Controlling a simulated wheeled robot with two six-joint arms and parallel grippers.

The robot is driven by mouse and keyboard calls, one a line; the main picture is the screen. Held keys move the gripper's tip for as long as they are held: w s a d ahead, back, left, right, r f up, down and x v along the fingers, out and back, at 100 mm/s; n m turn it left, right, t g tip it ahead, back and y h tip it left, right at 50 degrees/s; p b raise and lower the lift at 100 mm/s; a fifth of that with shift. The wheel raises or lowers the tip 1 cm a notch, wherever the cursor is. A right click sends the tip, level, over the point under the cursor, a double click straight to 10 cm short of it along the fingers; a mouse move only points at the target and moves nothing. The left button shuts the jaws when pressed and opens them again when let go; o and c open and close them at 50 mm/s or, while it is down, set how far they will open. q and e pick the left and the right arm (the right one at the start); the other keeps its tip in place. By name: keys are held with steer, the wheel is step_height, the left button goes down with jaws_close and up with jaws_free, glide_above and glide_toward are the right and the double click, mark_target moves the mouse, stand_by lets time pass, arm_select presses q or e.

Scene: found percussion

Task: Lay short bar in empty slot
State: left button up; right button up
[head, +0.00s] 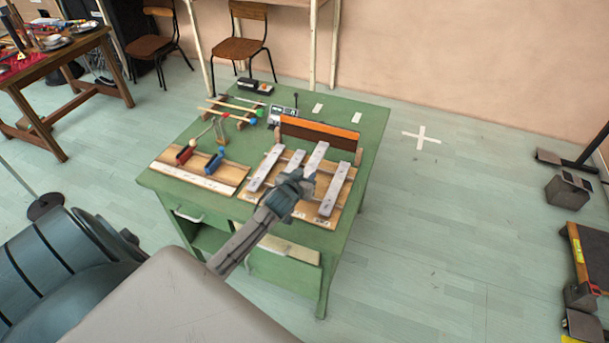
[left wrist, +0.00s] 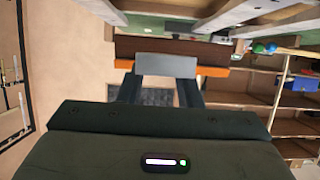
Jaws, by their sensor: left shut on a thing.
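My left gripper (head: 303,178) is over the wooden bar frame (head: 247,192) on the green table. It is shut on a pale grey metal bar (head: 316,157), which extends from the jaws toward the back of the table. In the left wrist view the bar (left wrist: 165,66) spans across between the two fingers. Other grey bars lie on the frame, one at the left (head: 262,173), one partly behind the gripper (head: 292,163) and one at the right (head: 335,190). My gripper and arm hide part of the frame, so I cannot tell whether the held bar touches it.
An orange-topped wooden board (head: 320,131) stands behind the bars. A wooden tray (head: 198,178) with a red block (head: 184,154) and a blue block (head: 214,163) is at the left. Mallets (head: 228,111) lie behind it.

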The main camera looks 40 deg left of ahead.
arm_select(q)
steer(key=shift+s+f+b, duration=0.1)
steer(key=shift+f+b, duration=0.4)
steer(key=shift+f, duration=0.25)
steer(key=shift+f+b, duration=1.5)
steer(key=shift+f, duration=0.55)
steer(key=shift+f, duration=0.35)
steer(key=o, duration=1.1)
steer(key=shift+c, duration=0.2)
steer(key=shift+o, duration=0.7)
steer(key=shift+s, duration=0.1)
